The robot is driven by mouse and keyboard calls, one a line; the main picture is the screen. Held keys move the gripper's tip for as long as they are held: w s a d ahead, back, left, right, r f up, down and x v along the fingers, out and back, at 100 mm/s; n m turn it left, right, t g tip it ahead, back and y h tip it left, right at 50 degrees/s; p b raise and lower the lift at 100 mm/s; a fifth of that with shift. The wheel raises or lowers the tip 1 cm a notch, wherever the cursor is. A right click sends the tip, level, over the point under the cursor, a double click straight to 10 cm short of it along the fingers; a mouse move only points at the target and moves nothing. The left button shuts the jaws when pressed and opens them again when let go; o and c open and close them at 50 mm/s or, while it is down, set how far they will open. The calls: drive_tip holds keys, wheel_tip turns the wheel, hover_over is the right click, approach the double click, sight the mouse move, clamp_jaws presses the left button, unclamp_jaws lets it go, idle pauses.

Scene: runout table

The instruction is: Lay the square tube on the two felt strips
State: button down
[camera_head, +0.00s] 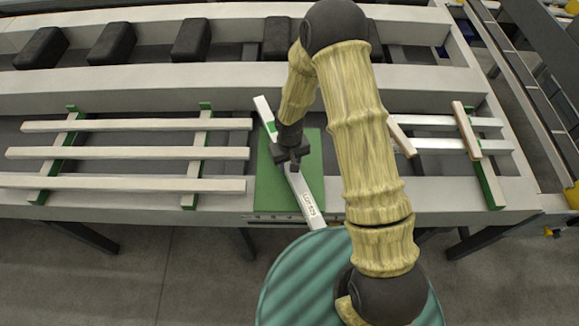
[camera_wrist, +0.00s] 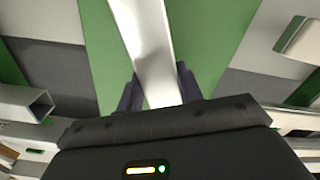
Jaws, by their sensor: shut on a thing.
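My gripper (camera_head: 291,163) is shut on a long silver-white square tube (camera_head: 308,203), which slants over a green mat (camera_head: 274,185) at the table's middle. The tube's near end bears a label and reaches past the table's front edge. In the wrist view the tube (camera_wrist: 150,45) runs between the two dark fingers of my gripper (camera_wrist: 158,92). I cannot tell whether the tube touches the mat. Green strips show under pale crossbars at the left, a left strip (camera_head: 41,197) and a right strip (camera_head: 189,201). Another green strip (camera_head: 488,187) shows at the right.
Several pale bars (camera_head: 125,154) lie across the left crossbars. At the right, two lighter bars (camera_head: 440,144) lie with a wooden piece (camera_head: 466,130) across them; my arm hides part of this area. Dark rollers (camera_head: 112,43) line the back. A teal ribbed round surface (camera_head: 300,285) is in front.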

drive_tip(key=shift+f, duration=1.3)
drive_tip(key=shift+f, duration=0.15)
drive_tip(key=c, duration=0.9)
unclamp_jaws()
wheel_tip(320, 180, up, 12)
drive_tip(key=shift+r+b, duration=0.15)
drive_tip(key=shift+b, duration=0.5)
